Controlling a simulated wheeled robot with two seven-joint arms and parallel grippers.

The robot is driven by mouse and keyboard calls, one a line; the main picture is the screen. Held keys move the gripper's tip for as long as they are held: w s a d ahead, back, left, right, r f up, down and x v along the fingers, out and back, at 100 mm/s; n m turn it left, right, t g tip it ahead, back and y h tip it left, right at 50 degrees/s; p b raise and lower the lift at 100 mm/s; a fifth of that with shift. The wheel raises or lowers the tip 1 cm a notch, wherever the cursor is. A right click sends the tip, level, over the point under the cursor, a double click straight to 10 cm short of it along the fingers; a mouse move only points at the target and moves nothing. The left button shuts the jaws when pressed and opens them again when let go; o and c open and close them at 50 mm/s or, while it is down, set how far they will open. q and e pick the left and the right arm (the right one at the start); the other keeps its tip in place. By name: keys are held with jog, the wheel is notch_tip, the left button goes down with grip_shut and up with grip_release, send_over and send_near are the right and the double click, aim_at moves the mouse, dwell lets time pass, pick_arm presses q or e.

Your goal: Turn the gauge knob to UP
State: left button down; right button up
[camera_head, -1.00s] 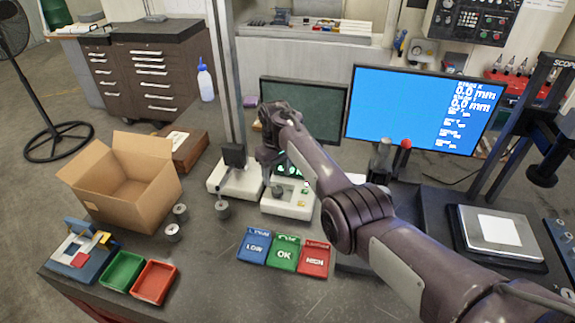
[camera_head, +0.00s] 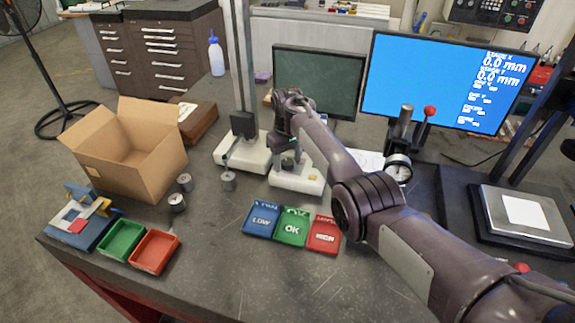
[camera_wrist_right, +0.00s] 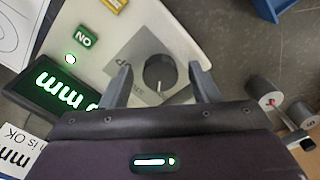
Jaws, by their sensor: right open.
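The gauge knob (camera_wrist_right: 160,72) is a small dark round knob on a grey plate of the white gauge base (camera_head: 297,182). In the right wrist view it sits between the two fingers of my right gripper (camera_wrist_right: 163,88), which is open with a gap on both sides of the knob. Printed letters on the plate beside the knob are partly legible; the knob's pointing direction is hard to tell. In the head view my right gripper (camera_head: 289,158) points down over the gauge base and hides much of it. My left gripper is not in view.
A green button (camera_wrist_right: 84,37) and lit display (camera_wrist_right: 58,92) are near the knob. A white-based stand (camera_head: 243,152) is left of the gauge. Small metal cylinders (camera_head: 228,181) stand nearby. Blue, green and red trays (camera_head: 291,229) lie in front; a cardboard box (camera_head: 130,155) stands left.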

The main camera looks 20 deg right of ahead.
jog(key=shift+c, duration=0.7)
jog(key=c, duration=0.9)
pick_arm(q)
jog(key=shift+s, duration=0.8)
pick_arm(e)
jog(key=shift+o, duration=0.2)
